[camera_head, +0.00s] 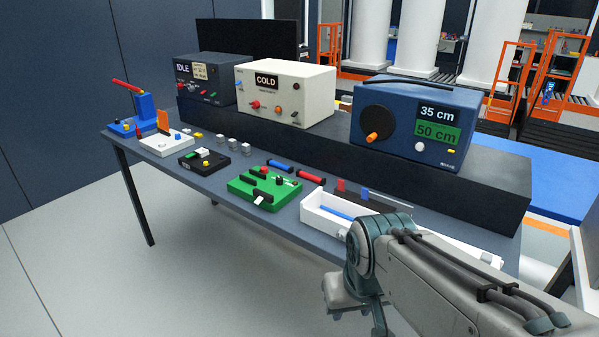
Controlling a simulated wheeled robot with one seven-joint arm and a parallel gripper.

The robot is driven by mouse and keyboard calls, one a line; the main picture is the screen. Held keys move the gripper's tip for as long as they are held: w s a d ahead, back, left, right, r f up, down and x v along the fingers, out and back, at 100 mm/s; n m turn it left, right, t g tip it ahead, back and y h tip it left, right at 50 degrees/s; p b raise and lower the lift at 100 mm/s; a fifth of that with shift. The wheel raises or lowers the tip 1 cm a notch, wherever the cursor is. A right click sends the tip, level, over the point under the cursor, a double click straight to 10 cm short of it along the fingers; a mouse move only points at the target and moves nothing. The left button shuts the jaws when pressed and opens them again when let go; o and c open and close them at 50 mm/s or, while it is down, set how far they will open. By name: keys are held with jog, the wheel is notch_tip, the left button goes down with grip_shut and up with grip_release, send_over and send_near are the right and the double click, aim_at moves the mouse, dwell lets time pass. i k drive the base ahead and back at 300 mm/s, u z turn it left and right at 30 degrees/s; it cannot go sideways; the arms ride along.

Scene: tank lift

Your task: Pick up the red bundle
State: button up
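A short red cylinder (311,175), which looks like the red bundle, lies on the grey table (210,187) beside a similar blue cylinder (279,166). It lies behind the green board and in front of the long black block. My gripper (358,309) is at the lower middle right, in front of the table's near edge and apart from the red cylinder. Its fingers are partly cut off by the picture's bottom edge, so I cannot tell whether it is open or shut.
A white tray (317,218) holding a blue rod stands near my arm. A green board (243,187) with small parts lies left of it. Idle, cold and blue display boxes (460,105) stand on a black block (485,187). Small grey cubes and white, black and blue devices fill the left.

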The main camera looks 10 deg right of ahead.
aim_at(311, 177)
jog(key=u, duration=0.45)
jog(key=k, duration=1.1)
jog(key=u, duration=0.9)
jog(key=i, duration=1.95)
jog(key=z, duration=0.8)
jog(key=i, duration=1.05)
jog(key=z, duration=1.5)
jog(key=i, duration=0.65)
jog(key=z, duration=0.55)
